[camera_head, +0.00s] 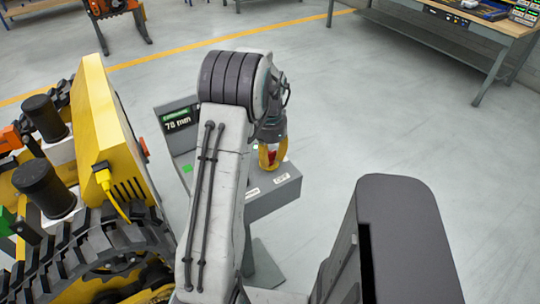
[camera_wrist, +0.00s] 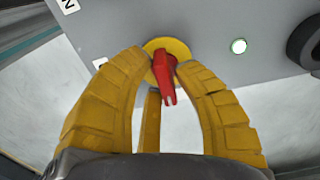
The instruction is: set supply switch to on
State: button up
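The supply switch is a red handle (camera_wrist: 164,77) on a round yellow plate (camera_wrist: 176,46), set in a grey panel (camera_wrist: 215,22). In the wrist view the handle points down and slightly right in the picture. The yellow fingers of my gripper (camera_wrist: 165,66) stand on both sides of the handle, with a third finger below it. Whether they press on the handle is unclear. In the head view my gripper (camera_head: 272,155) is over the grey control box (camera_head: 272,199), with a little red showing at its fingers. One white label (camera_wrist: 99,63) is partly hidden by a finger.
The box has a screen (camera_head: 179,120) reading 78 mm and a green button (camera_head: 187,168). A lit white-green button (camera_wrist: 238,46) and a dark round knob (camera_wrist: 306,46) are beside the switch. A yellow tracked carrier (camera_head: 105,135) stands close left.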

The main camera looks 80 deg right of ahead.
aim_at(270, 153)
jog(key=o, duration=0.3)
jog(key=shift+r, duration=6.05)
